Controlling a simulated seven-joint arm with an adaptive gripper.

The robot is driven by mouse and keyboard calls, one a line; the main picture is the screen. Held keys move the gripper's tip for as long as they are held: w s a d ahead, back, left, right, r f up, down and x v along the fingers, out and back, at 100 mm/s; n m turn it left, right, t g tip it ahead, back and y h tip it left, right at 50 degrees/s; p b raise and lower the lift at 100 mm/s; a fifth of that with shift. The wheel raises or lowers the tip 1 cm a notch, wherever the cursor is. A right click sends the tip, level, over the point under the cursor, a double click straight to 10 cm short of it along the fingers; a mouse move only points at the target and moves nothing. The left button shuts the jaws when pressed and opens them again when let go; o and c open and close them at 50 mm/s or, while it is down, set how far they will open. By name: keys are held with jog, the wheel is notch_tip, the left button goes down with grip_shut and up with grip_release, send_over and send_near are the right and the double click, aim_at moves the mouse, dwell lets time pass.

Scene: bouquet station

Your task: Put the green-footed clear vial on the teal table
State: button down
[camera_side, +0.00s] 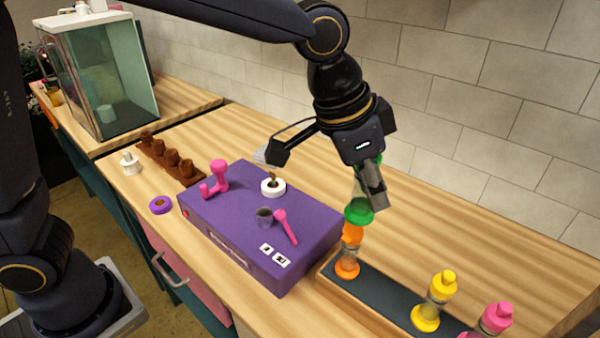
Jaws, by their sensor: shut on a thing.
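The green-footed clear vial (360,210) hangs from my gripper (369,180), which is shut on its upper part. The fingers partly hide its clear body, and the green foot points down. The foot overlaps the top of the orange vial (348,262) in the picture; I cannot tell whether they touch. The long tray with a dark bluish bed (393,305) stands at lower right, holding the orange vial.
The tray also holds a yellow vial (434,300) and a pink vial (488,322). A purple box (225,225) carries pink tools, a grey cup and a white ring. A brown rack (168,160), purple ring (160,205) and glass case (105,75) are left. Bare wood lies behind the tray.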

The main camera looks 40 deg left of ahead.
jog(key=w+a+f+n+y, duration=0.1)
jog(key=w+a+f+n, duration=0.35)
jog(key=w+a, duration=1.2)
jog(key=w+a+f+n+t+y, duration=0.1)
jog(key=a+f, duration=0.2)
jog(key=a, duration=0.3)
jog(key=w+a+f+n, duration=0.1)
jog(key=w+a+f, duration=0.15)
jog(key=a, duration=0.35)
jog(key=shift+s+a+f, duration=0.15)
jog(key=shift+f, duration=1.65)
jog(key=shift+s+a+f, duration=0.15)
jog(key=shift+s+f, duration=0.05)
jog(key=shift+f, duration=1.55)
jog(key=shift+s+a+f, duration=0.15)
jog(key=shift+f, duration=1.65)
jog(key=shift+f, duration=0.15)
jog(key=c, duration=0.9)
grip_release()
jog(key=shift+o, duration=0.2)
